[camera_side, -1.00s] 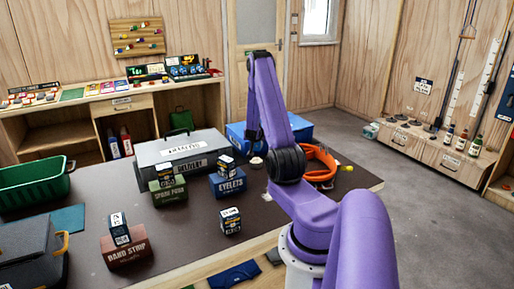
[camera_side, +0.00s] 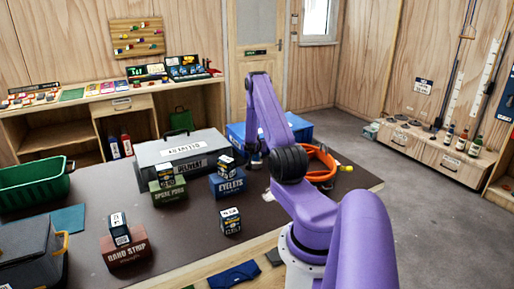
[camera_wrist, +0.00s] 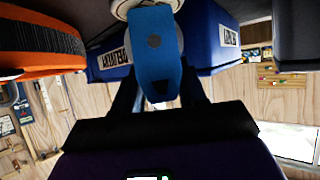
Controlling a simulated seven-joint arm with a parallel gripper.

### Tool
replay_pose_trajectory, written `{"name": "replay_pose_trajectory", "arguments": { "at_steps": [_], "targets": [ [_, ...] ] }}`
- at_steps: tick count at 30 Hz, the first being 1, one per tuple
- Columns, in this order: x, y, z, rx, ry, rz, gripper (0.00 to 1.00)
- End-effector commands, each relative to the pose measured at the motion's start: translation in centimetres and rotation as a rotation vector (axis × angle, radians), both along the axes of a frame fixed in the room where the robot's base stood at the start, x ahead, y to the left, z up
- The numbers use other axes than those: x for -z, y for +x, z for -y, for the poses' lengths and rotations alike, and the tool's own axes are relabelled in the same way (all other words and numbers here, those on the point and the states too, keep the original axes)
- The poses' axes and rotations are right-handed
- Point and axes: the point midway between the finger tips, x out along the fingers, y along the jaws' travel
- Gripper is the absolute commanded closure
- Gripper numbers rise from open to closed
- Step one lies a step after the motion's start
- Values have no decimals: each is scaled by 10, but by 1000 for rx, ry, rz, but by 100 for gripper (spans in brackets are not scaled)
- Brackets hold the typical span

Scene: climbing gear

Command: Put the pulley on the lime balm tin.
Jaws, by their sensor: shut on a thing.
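The pulley (camera_wrist: 154,52) shows in the wrist view as a blue plate with a grey round centre. My gripper (camera_wrist: 160,98) is shut on its lower part, with a dark finger at each side. In the side view my gripper (camera_side: 256,156) is low over the far right part of the table, mostly hidden by my arm, and the pulley cannot be made out there. A pale round thing (camera_wrist: 140,8) shows just beyond the pulley in the wrist view. I cannot pick out a lime balm tin in either view.
An orange rope coil (camera_side: 319,166) lies right of my gripper and looms at the wrist view's left. A blue box (camera_side: 300,127) stands behind. A grey toolbox (camera_side: 182,158), small boxes on labelled blocks and a green bin (camera_side: 35,187) are to the left.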

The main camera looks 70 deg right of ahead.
Motion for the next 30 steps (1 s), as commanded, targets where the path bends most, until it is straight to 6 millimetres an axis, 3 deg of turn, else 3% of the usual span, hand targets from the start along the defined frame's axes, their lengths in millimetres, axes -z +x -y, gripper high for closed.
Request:
{"name": "replay_pose_trajectory", "arguments": {
  "at_steps": [3,4,5,17,30],
  "targets": [
    [3,0,0,0,0,0,91],
    [3,0,0,0,1,0,56],
    [3,0,0,0,1,0,49],
    [-1,0,-1,0,1,0,49],
    [-33,-8,-58,-2,1,0,49]
  ]
}}
